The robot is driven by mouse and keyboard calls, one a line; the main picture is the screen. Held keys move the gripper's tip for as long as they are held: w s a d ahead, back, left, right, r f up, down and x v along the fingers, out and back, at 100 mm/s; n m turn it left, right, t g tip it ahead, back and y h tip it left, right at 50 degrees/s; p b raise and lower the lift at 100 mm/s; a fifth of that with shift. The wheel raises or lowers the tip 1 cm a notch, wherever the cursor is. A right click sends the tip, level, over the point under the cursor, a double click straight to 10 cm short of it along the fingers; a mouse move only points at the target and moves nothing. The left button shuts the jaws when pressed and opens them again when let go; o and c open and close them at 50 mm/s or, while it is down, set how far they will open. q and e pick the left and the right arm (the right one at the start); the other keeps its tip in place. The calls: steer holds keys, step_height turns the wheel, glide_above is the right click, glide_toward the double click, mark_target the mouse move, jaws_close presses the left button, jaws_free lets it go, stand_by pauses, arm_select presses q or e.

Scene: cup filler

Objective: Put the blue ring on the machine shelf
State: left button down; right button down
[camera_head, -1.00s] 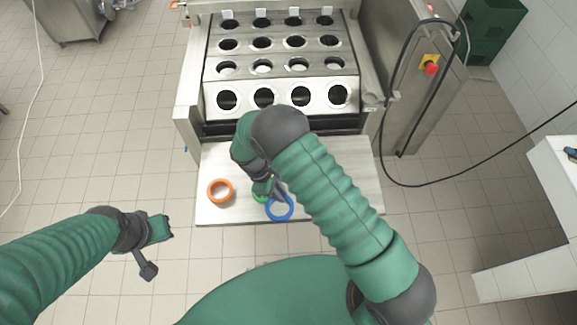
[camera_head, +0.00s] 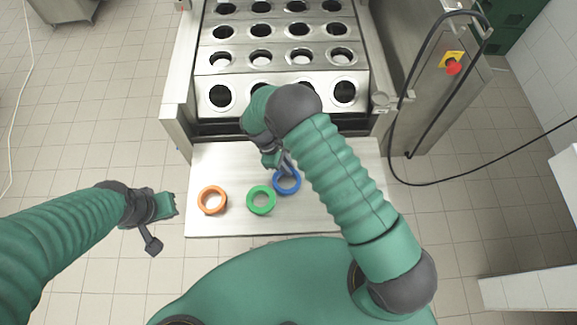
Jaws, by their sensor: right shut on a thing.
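The blue ring (camera_head: 287,187) shows in the head view, over the right-middle of the bare metal shelf (camera_head: 345,215) in front of the machine. My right gripper (camera_head: 285,170) is shut on the ring's far side. I cannot tell whether the ring touches the shelf or hangs just above it. My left gripper (camera_head: 160,222) is off to the left, above the floor beside the shelf, with its fingers spread and nothing between them.
A green ring (camera_head: 250,208) lies on the shelf just left of the blue ring. An orange ring (camera_head: 203,207) lies farther left. The machine's plate with rows of round holes (camera_head: 283,77) rises behind. The shelf's right part is clear, partly hidden by my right arm.

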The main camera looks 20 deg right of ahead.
steer(key=shift+s+r, duration=0.1)
steer(key=shift+r, duration=0.05)
steer(key=c, duration=1.8)
jaws_free()
steer(key=shift+d+f, duration=0.15)
steer(key=shift+f, duration=0.15)
steer(key=shift+c, duration=0.2)
steer(key=o, duration=0.5)
steer(key=shift+d, duration=0.25)
steer(key=shift+c, duration=0.2)
arm_select(q)
steer(key=shift+d, duration=0.4)
steer(key=shift+a, duration=0.1)
arm_select(e)
steer(key=shift+a, duration=0.1)
